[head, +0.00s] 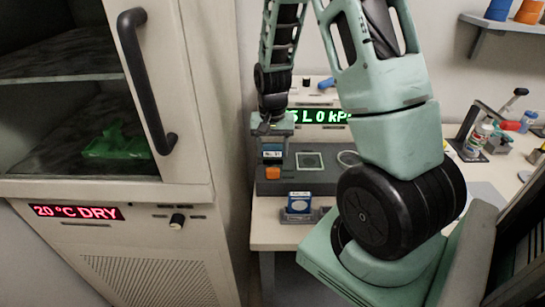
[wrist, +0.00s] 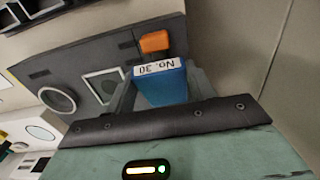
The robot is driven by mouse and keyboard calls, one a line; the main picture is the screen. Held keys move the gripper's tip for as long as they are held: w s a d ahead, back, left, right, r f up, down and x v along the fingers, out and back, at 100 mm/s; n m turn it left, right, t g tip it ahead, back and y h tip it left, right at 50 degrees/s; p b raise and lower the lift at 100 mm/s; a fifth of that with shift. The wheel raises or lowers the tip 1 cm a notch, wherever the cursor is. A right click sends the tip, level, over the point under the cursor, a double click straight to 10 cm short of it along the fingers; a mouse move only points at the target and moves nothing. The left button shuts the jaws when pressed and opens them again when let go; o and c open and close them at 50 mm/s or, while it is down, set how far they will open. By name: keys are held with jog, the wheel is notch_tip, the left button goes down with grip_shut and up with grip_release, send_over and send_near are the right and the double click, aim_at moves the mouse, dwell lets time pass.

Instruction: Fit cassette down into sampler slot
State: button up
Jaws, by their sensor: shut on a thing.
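My gripper (head: 272,146) points down over the left end of the grey sampler deck (head: 325,184). It is shut on a blue cassette (head: 271,155) with a white number label. In the wrist view the cassette (wrist: 165,86) sits between my two fingers, label edge facing the camera. An orange block (head: 273,173) lies just below the cassette in the head view and beyond it in the wrist view (wrist: 154,42). A light-framed square (head: 309,160) is on the deck to the right of the cassette. I cannot tell whether the cassette touches the deck; its lower end is hidden.
A blue and white box (head: 299,202) stands in a grey holder at the bench front. A round ring (head: 348,158) and a green display (head: 318,116) are on the sampler. A cabinet (head: 180,100) stands close on the left. Bottles and tools crowd the bench's right.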

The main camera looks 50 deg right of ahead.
aim_at(273, 150)
jog(key=shift+f+p, duration=0.4)
jog(key=shift+f, duration=1.3)
jog(key=shift+f, duration=0.2)
jog(key=o, duration=1.1)
jog(key=shift+b, duration=0.35)
jog(key=r, duration=0.5)
jog(key=r+b, duration=0.1)
jog(key=r, duration=1.1)
jog(key=shift+s+a+r, duration=0.15)
jog(key=shift+a+r, duration=0.1)
jog(key=shift+a, duration=0.05)
